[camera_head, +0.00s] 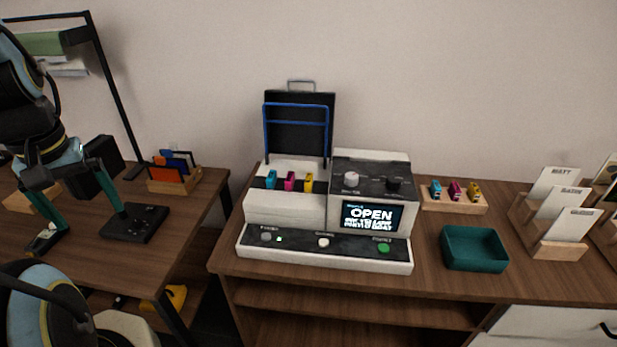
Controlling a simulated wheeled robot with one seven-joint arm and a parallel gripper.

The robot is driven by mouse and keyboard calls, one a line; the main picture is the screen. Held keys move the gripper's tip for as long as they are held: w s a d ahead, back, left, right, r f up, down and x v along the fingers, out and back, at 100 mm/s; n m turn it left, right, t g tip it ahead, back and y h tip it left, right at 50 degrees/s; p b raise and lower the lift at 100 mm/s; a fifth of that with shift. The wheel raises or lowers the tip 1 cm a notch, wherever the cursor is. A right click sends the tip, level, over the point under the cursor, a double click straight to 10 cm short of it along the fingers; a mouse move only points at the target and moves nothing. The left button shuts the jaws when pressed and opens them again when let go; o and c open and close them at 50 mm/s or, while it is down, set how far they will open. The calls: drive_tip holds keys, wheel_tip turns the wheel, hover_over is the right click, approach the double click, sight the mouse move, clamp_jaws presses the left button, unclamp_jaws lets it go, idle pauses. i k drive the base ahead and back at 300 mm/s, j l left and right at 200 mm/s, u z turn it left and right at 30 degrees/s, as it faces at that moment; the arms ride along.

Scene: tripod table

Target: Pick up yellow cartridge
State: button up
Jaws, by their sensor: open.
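Two small yellow cartridges show. One yellow cartridge (309,182) is in a row beside a magenta cartridge (290,181) and a cyan cartridge (271,179) in the white and black machine (285,208). The other yellow cartridge (474,191) sits at the right end of a small wooden holder (454,207), with magenta and cyan ones to its left. My gripper (82,228) is at the far left, over the left table, with its teal fingers spread wide and nothing between them. It is well apart from both yellow cartridges.
The machine has a raised black lid (299,135) with a blue frame and a screen reading OPEN (370,217). A teal tray (474,262) stands right of it. Wooden card holders (558,249) stand farther right. A gap separates the left table (90,267) from the machine's table.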

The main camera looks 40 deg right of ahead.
sight(308, 180)
drive_tip(key=k+l+u, duration=0.2)
drive_tip(key=k+l, duration=0.15)
drive_tip(key=k+l+u, duration=0.2)
drive_tip(key=k, duration=0.3)
drive_tip(key=k+l+u, duration=0.2)
drive_tip(key=k, duration=0.25)
